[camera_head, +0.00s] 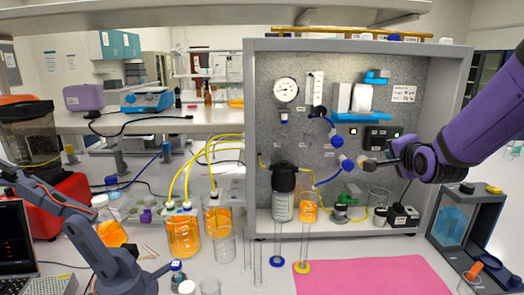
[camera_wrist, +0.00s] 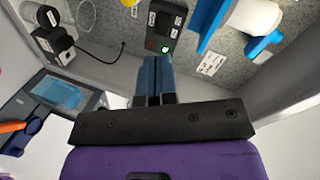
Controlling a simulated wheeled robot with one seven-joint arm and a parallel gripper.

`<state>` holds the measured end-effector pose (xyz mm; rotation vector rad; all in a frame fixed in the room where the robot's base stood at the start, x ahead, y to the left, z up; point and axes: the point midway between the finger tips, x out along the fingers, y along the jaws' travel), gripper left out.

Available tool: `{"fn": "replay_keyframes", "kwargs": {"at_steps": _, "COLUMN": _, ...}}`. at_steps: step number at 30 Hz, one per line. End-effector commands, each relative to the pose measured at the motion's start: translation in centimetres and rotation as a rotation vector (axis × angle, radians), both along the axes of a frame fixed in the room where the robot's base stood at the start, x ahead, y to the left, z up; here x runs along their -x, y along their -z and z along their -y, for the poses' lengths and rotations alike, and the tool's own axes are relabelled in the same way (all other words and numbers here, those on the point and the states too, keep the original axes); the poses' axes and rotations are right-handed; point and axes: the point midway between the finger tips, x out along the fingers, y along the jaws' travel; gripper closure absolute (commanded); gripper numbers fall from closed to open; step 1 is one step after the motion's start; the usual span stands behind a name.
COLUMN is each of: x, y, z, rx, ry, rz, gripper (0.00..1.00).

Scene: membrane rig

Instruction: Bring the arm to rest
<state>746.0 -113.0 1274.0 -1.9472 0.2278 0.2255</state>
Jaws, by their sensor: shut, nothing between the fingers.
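My purple arm (camera_head: 478,118) reaches in from the right in the head view. My gripper (camera_head: 370,163) is in front of the rig's back panel (camera_head: 268,130), close below a black switch box. In the wrist view my gripper (camera_wrist: 154,80) has its two fingers together, with nothing between them. The fingertips point toward the black box (camera_wrist: 165,30), which bears a small green light (camera_wrist: 165,49). Whether the fingertips touch the box or panel I cannot tell.
The rig cabinet (camera_head: 250,90) holds a gauge (camera_head: 286,91), blue valves (camera_head: 336,140) and a black-topped vessel (camera_head: 283,190). An open-fronted grey box (camera_head: 452,228) stands at right. A pink mat (camera_head: 375,277) lies clear in front. Orange-filled bottles (camera_head: 183,235) with yellow tubes stand left.

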Motion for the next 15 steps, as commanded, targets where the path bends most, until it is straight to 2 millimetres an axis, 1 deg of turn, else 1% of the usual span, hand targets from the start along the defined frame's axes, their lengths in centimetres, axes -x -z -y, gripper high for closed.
{"fn": "replay_keyframes", "kwargs": {"at_steps": 1, "x": 1.2, "y": -0.9, "z": -0.4, "rx": 0.057, "ry": -0.017, "rz": -0.037, "gripper": 1.0}}
{"fn": "replay_keyframes", "kwargs": {"at_steps": 5, "x": 4.6, "y": -2.2, "z": -1.1, "rx": 0.212, "ry": -0.076, "rz": -0.164, "gripper": 1.0}}
{"fn": "replay_keyframes", "kwargs": {"at_steps": 8, "x": 7.5, "y": -3.0, "z": -1.7, "rx": 0.326, "ry": -0.135, "rz": -0.26, "gripper": 1.0}}
{"fn": "replay_keyframes", "kwargs": {"at_steps": 14, "x": 14.2, "y": -4.0, "z": -2.7, "rx": 0.537, "ry": -0.291, "rz": -0.444, "gripper": 1.0}}
{"fn": "replay_keyframes", "kwargs": {"at_steps": 15, "x": 15.7, "y": -4.2, "z": -2.9, "rx": 0.577, "ry": -0.329, "rz": -0.478, "gripper": 1.0}}
